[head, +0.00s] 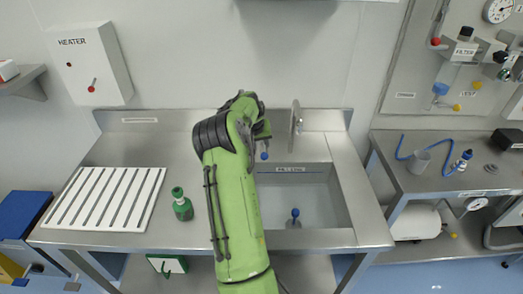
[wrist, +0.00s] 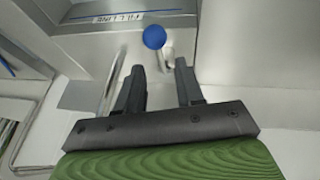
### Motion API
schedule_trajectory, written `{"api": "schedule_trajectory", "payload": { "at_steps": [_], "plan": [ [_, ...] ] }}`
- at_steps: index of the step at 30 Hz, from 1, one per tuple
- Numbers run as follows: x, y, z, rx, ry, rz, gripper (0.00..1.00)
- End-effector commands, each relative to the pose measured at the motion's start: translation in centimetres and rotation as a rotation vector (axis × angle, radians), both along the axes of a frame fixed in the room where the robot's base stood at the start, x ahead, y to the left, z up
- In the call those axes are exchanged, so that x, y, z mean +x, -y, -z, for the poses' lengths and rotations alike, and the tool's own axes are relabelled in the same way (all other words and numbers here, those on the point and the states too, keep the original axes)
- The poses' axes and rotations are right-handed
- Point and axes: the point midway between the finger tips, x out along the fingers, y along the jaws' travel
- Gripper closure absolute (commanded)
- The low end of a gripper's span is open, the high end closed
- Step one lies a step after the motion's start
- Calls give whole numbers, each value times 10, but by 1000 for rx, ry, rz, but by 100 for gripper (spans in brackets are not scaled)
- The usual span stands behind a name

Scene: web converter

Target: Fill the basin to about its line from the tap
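The steel basin (head: 335,205) is sunk in the bench, with a fill-line label (head: 290,169) on its back wall; the label also shows in the wrist view (wrist: 120,17). No water is visible in it. A blue-knobbed piece (head: 294,213) stands on its floor. The metal tap (head: 296,118) rises behind the basin. A blue ball knob (head: 264,156) is by the basin's back left corner. In the wrist view, a blue ball (wrist: 154,37) on a pale stem lies just beyond my gripper (wrist: 160,68). My gripper is open, its fingers apart and empty. My arm partly hides it in the head view.
A white slatted rack (head: 105,198) and a green bottle (head: 182,205) stand on the bench left of my arm. A heater box (head: 90,65) hangs on the left wall. A side bench (head: 440,180) at right holds a beaker, a blue tube and a small bottle.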

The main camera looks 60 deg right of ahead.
Motion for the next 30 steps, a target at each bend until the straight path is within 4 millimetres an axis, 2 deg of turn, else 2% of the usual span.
{"api": "schedule_trajectory", "payload": {
  "at_steps": [3,7,12,18,26,30],
  "plan": [
    [-1,13,27,1,-2,1,63],
    [1,22,47,-1,-1,0,63],
    [1,27,58,-1,1,1,63],
    [2,27,58,0,2,0,63],
    [1,27,58,2,-1,1,100],
    [1,26,60,6,-2,1,100]
  ]
}}
